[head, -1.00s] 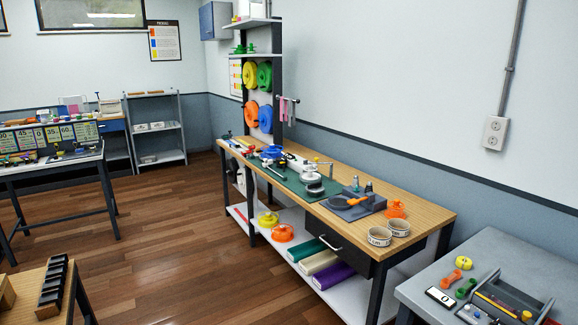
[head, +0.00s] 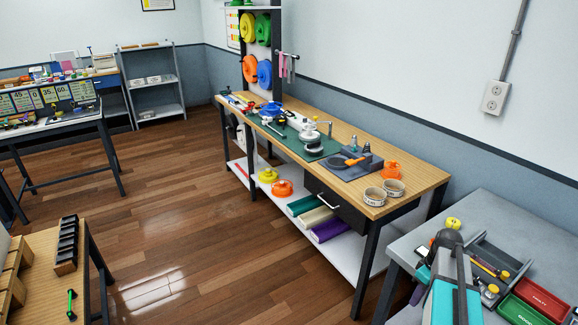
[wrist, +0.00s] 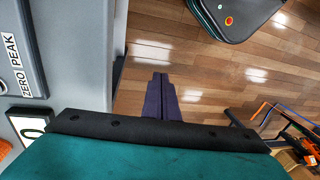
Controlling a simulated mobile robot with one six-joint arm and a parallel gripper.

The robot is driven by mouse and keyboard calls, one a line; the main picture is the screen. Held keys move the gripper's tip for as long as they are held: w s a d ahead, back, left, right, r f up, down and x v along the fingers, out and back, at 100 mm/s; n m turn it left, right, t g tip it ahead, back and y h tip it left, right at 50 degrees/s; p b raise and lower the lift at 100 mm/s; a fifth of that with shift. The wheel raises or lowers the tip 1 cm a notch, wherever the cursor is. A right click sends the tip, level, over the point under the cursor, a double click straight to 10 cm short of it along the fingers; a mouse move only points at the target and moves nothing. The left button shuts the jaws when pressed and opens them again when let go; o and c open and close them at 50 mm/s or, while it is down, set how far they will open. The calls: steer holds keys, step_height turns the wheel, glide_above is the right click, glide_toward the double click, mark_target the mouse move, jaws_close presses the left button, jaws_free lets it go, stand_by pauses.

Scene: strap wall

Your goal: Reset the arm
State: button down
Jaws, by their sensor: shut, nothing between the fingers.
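My gripper (wrist: 161,97) shows in the middle of the wrist view as two dark purple fingers lying side by side, shut and empty. Bare wooden floor lies beyond the fingertips. In the head view my grey and teal arm (head: 452,285) is at the lower right, in front of the grey table (head: 512,222). The arm hides part of that table and what lies on it. The gripper's fingertips are not clear in the head view.
A panel marked ZERO PEAK (wrist: 16,55) is close on the left in the wrist view. A red tray (head: 537,299) and a green tray (head: 515,312) lie beside my arm. The long workbench (head: 433,176) holds tools and two round tins. Open floor (head: 215,225) lies left.

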steer(key=shift+n+t, duration=0.4)
steer(key=shift+n, duration=0.4)
steer(key=d+r, duration=0.2)
steer(key=r, duration=0.1)
steer(key=d+r, duration=0.3)
steer(key=w+d+r+p, duration=0.1)
steer(key=d+r, duration=0.2)
steer(key=shift+d+r, duration=0.2)
steer(key=shift+d, duration=0.05)
steer(key=s+d+r+n, duration=0.3)
steer(key=s+d+r, duration=0.2)
steer(key=d+r, duration=0.5)
steer(key=d, duration=0.3)
steer(key=shift+d+n+t+p, duration=0.2)
steer(key=shift+n+t+p, duration=0.15)
steer(key=shift+n+t, duration=0.05)
steer(key=shift+f+b, duration=1.7)
steer(key=shift+f, duration=1.5)
